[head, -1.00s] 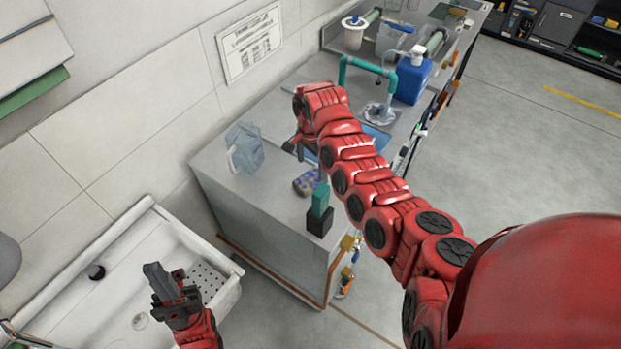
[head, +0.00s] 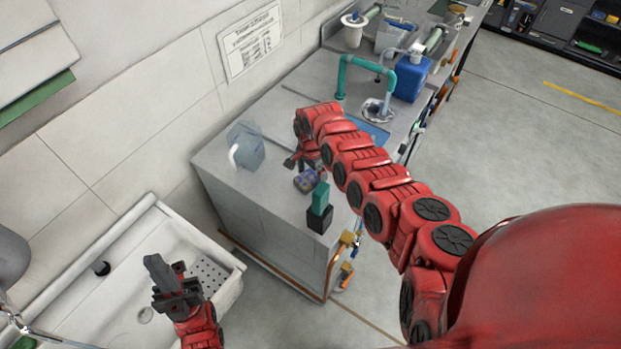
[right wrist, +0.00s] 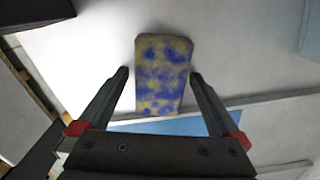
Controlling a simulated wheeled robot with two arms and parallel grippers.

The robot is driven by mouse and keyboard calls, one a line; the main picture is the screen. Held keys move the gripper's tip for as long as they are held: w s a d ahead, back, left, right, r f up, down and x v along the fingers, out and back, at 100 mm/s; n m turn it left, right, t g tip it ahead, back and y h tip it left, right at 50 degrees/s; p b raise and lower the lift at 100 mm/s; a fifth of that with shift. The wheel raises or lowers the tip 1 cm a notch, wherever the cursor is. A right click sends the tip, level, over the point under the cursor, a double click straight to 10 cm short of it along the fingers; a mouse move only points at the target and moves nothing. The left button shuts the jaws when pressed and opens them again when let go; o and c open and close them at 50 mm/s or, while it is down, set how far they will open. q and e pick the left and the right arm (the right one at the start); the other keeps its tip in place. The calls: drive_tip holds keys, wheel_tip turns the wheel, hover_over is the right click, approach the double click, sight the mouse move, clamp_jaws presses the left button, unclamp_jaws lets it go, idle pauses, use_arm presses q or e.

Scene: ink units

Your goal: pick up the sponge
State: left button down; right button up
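The sponge (head: 307,181) is a yellowish block with blue blotches, lying on the grey counter in the head view. In the right wrist view the sponge (right wrist: 162,75) lies ahead, with its near part between the two fingers. My right gripper (right wrist: 159,76) is open, with one finger on each side of the sponge and a gap on both sides. In the head view my right gripper (head: 297,162) is small and partly hidden by its own arm, just beyond the sponge. My left gripper (head: 165,280) is over the white sink at lower left; its finger opening is unclear.
A teal block in a black holder (head: 319,221) stands close to the sponge near the counter's front edge. A clear jug (head: 246,146) stands at the left. A teal tap (head: 366,68) and a blue container (head: 411,78) stand farther back. A white sink (head: 106,303) is at lower left.

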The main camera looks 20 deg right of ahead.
sight(310, 176)
drive_tip(key=c, duration=1.2)
drive_tip(key=shift+w+r, duration=0.1)
drive_tip(key=shift+r, duration=0.6)
wheel_tip(310, 176, up, 8)
drive_tip(key=b, duration=0.2)
drive_tip(key=shift+b, duration=0.4)
drive_tip(key=shift+r, duration=0.3)
